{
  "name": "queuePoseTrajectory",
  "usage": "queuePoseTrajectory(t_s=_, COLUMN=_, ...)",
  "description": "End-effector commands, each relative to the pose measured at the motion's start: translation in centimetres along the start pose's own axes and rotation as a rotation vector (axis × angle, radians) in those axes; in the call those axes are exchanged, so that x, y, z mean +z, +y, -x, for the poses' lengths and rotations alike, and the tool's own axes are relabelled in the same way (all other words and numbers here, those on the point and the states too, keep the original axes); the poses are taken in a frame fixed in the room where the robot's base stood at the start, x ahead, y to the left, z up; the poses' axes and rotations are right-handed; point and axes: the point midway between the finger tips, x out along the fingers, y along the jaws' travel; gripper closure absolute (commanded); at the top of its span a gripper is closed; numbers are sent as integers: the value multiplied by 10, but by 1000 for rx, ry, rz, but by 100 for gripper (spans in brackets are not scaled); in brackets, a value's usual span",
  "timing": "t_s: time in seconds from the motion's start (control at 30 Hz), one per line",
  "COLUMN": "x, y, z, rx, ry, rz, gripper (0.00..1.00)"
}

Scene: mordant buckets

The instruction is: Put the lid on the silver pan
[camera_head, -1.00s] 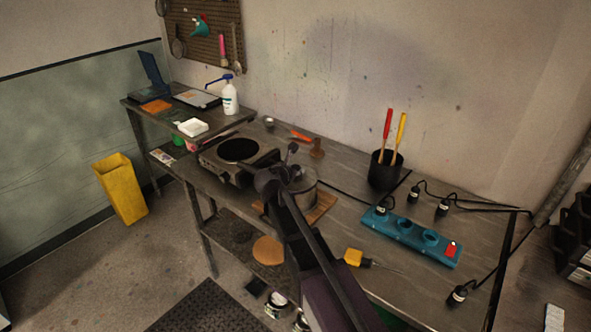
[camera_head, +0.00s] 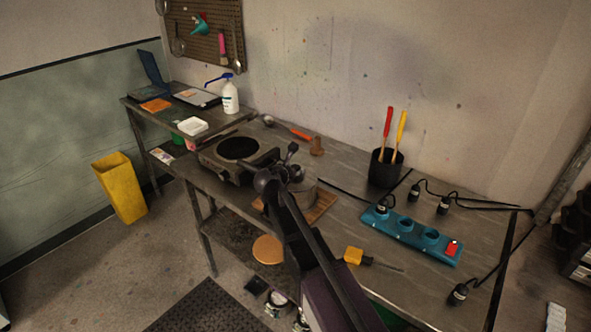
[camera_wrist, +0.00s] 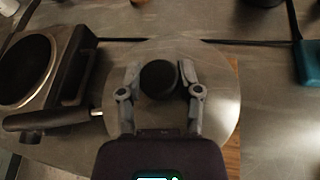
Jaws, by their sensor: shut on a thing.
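The silver pan (camera_head: 306,196) stands on a wooden board on the workbench, largely hidden behind my arm in the head view. The lid (camera_wrist: 215,112) is a pale round disc with a dark round knob (camera_wrist: 158,78). My gripper (camera_wrist: 158,82) is shut on the knob, one finger on each side, in the wrist view. In the head view my gripper (camera_head: 291,165) is at the pan. The lid hides the pan from the wrist camera, and I cannot tell whether the lid touches its rim.
The wooden board (camera_head: 322,206) shows on the right. A teal power strip (camera_head: 412,236), a black utensil pot (camera_head: 384,170) and a yellow-handled screwdriver (camera_head: 354,256) lie further right.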

Motion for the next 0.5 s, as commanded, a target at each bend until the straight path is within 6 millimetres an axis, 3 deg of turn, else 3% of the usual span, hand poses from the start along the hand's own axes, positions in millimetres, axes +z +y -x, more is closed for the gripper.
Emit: queuePoseTrajectory(t_s=0.5, x=-6, y=-1, z=-2, rx=0, ry=0, rz=0, gripper=100)
